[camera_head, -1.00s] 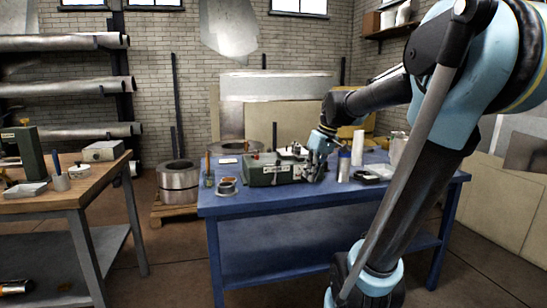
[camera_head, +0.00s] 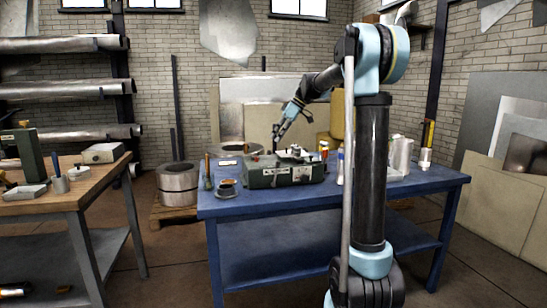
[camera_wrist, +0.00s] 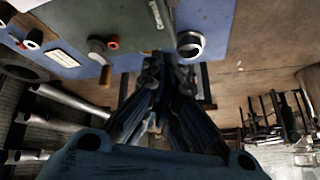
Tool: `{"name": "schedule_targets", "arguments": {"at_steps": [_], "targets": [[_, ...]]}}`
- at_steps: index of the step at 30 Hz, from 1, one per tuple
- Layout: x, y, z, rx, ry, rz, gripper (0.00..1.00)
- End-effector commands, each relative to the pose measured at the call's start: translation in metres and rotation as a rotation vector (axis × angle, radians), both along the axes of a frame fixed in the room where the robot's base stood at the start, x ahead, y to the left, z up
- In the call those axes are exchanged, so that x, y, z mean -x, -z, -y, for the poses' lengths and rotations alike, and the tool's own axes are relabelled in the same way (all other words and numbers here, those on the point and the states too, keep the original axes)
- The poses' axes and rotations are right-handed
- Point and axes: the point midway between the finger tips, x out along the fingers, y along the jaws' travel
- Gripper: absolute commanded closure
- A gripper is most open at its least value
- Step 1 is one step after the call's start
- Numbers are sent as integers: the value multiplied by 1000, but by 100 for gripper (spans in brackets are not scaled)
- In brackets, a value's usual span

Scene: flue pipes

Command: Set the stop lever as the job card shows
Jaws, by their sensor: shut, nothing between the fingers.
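A green machine (camera_head: 285,174) with a pale nameplate sits on the blue table; part of its green body shows at the top of the wrist view (camera_wrist: 130,22). My gripper (camera_head: 276,142) is shut and empty, pointing down just above the machine's left-middle part. In the wrist view my gripper (camera_wrist: 162,62) has its fingers together, near the machine's edge. The stop lever cannot be picked out clearly; it may be hidden at or behind my fingers. A small white card (camera_head: 228,162) lies at the table's back left, its content too small to read.
The blue table (camera_head: 300,209) has free room along its front edge. A dark round item (camera_head: 226,190) and a thin bottle (camera_head: 208,172) stand left of the machine. Pale containers (camera_head: 402,153) stand at the right. A wooden bench (camera_head: 60,196) stands at the left.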

Motion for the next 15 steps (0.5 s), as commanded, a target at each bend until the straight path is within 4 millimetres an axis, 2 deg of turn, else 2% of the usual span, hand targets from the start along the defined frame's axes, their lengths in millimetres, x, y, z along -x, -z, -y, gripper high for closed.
{"name": "schedule_targets", "arguments": {"at_steps": [5, 15], "targets": [[-1, 10, -8, -3, -7, 2, 100], [-1, 58, -39, -1, -6, 2, 100]]}}
